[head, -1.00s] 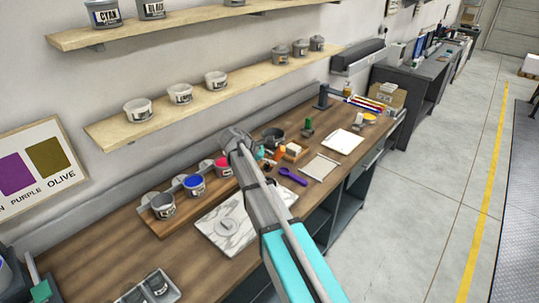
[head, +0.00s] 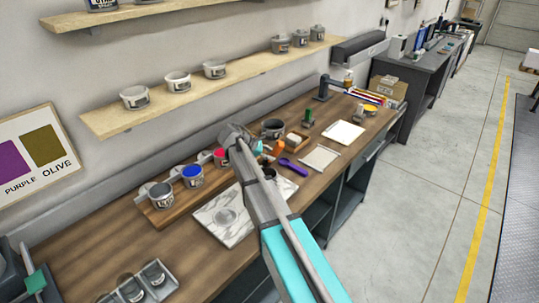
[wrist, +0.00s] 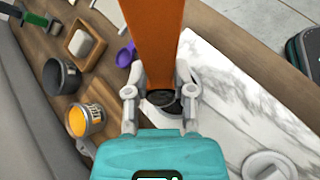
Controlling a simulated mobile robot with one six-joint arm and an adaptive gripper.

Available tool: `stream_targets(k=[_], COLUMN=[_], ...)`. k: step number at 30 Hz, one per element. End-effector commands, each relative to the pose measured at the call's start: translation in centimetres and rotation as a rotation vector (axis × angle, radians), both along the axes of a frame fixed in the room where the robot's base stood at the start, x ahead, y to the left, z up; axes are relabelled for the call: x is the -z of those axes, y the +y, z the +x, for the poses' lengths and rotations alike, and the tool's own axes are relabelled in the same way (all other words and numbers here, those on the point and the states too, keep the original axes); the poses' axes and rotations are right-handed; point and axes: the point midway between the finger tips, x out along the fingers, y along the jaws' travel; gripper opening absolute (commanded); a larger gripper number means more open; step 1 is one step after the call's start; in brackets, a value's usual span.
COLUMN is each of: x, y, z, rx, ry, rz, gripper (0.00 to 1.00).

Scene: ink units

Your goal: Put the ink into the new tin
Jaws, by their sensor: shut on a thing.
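My gripper (wrist: 160,100) is shut on a broad orange tool (wrist: 158,40), seen in the wrist view between the fingers. The orange tool also shows beside the gripper in the head view (head: 277,148). Below the fingertips is a dark round patch with a pale edge; I cannot tell what it is. A dark grey, empty-looking tin (wrist: 62,75) stands left of the gripper in the wrist view; it also shows in the head view (head: 272,128). An open tin of yellow ink (wrist: 87,119) stands nearer. Tins of blue ink (head: 192,172) and red ink (head: 220,155) stand in the row.
A marble slab (head: 222,228) with a grey disc lies in front of the tins. A purple spoon (head: 293,167), a wooden dish (head: 297,140) and pale sheets lie to the right. A grey tray (head: 152,292) holds items at the front left. Shelves hang above.

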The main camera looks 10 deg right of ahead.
Motion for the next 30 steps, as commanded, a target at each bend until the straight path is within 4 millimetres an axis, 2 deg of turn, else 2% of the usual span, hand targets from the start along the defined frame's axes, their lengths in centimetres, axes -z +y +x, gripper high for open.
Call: stream_targets(k=[1,3,12,18,30], x=[1.1,1.8,4.1,4.8,4.8], y=[0.0,0.1,0.6,0.7,0.8], z=[0.1,0.1,0.7,0.9,0.9], rx=[0.000,0.000,-0.001,-0.001,-0.001], ry=[0.000,0.000,0.000,0.000,0.000], rz=[0.000,0.000,0.000,0.000,0.000], gripper=[0.00,0.00,0.00,0.00,0.00])
